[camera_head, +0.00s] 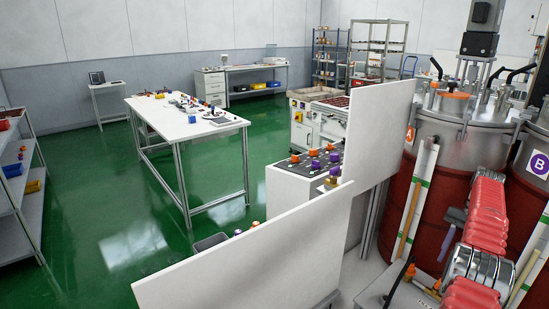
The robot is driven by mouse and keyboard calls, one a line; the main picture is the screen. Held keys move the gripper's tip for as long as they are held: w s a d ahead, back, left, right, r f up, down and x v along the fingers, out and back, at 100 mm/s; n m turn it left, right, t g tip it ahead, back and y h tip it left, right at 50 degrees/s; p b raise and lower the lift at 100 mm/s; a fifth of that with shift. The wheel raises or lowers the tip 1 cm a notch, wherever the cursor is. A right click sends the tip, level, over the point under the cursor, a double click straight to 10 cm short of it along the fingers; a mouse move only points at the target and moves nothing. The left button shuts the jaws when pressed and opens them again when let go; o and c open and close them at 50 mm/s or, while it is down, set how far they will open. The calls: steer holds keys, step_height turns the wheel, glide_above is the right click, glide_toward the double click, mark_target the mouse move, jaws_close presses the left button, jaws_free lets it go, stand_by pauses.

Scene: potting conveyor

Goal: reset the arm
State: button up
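My gripper does not show in this head camera view, so its opening and anything in it are hidden from me. Red and silver segments stand at the lower right, in front of the drums; I cannot tell whether they are part of my arm.
White panels (250,262) and (378,128) partly screen a station with orange and purple pieces on a dark tray (312,163). Red drums, one with a metal lid (450,107), crowd the right. A long white table (190,122) stands on open green floor (105,215). Shelves (22,185) stand left.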

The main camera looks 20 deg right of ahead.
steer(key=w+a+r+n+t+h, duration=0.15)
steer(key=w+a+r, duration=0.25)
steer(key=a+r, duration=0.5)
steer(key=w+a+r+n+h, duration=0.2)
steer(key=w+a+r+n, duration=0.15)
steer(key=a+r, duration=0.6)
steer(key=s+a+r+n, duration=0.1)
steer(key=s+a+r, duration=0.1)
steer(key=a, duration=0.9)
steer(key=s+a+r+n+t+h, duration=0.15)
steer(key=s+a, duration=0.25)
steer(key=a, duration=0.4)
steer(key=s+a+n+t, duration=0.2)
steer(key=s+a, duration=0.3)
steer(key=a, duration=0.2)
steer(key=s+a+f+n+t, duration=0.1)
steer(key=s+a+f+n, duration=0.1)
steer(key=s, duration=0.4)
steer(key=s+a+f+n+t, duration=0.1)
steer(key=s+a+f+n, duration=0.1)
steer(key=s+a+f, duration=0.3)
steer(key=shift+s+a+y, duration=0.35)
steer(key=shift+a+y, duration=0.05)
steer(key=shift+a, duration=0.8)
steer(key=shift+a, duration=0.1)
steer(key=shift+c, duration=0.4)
